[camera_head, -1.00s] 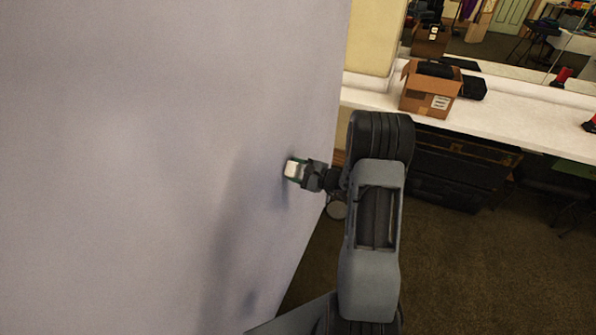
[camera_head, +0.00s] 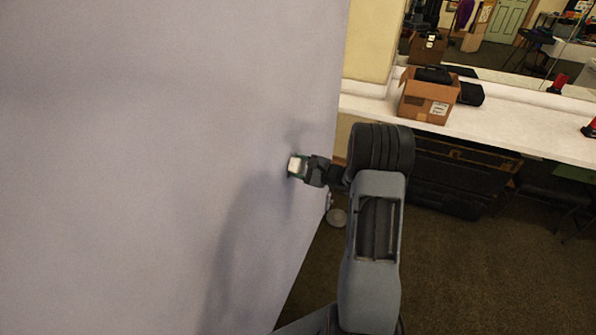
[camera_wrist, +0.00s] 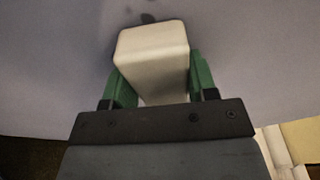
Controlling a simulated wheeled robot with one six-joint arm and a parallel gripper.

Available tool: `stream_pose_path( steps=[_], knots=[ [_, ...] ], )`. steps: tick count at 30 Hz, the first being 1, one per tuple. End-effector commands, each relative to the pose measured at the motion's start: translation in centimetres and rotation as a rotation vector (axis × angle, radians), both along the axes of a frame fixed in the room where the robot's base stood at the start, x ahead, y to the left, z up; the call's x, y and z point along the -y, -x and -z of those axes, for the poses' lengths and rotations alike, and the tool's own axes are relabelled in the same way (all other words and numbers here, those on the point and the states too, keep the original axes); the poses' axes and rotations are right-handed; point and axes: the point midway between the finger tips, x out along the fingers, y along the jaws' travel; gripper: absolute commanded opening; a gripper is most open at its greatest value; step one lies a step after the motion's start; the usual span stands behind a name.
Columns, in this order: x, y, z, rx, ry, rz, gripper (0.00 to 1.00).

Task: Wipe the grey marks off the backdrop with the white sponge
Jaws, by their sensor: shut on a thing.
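The white sponge (camera_wrist: 152,58) is held between the green fingers of my gripper (camera_wrist: 152,80) in the wrist view. In the head view the sponge (camera_head: 297,166) and my gripper (camera_head: 305,168) are close to the right part of the pale backdrop (camera_head: 150,150); I cannot tell whether the sponge touches it. In the wrist view a small dark grey mark (camera_wrist: 148,18) shows on the backdrop just beyond the sponge's far edge, with fainter spots nearby. In the head view, soft dark patches around the arm look like shadow, and I cannot make out distinct marks.
The backdrop ends in an edge right of my gripper. Beyond it a white counter (camera_head: 500,128) carries a cardboard box (camera_head: 428,98) and red items, with dark cases (camera_head: 455,175) beneath. Brown carpet (camera_head: 480,270) lies open at the lower right.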

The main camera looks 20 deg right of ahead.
Motion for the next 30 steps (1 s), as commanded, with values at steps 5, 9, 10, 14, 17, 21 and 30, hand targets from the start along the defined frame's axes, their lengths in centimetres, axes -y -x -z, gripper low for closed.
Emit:
stream_pose_path(
  steps=[5,9,10,14,17,21,30],
  knots=[
    [1.1,-1.2,0.3,0.001,0.001,0.000,0.34],
    [1.7,-1.8,0.2,0.000,0.000,0.000,0.34],
    [1.8,-1.9,0.2,0.001,0.001,0.000,0.34],
    [2.0,-2.2,0.1,0.000,0.000,0.000,0.34],
    [2.1,-2.2,0.2,0.001,0.000,-0.001,0.34],
    [2.0,-1.9,0.1,0.001,0.000,-0.001,0.34],
    [0.2,-0.3,0.1,0.001,0.000,-0.001,0.34]
  ],
)
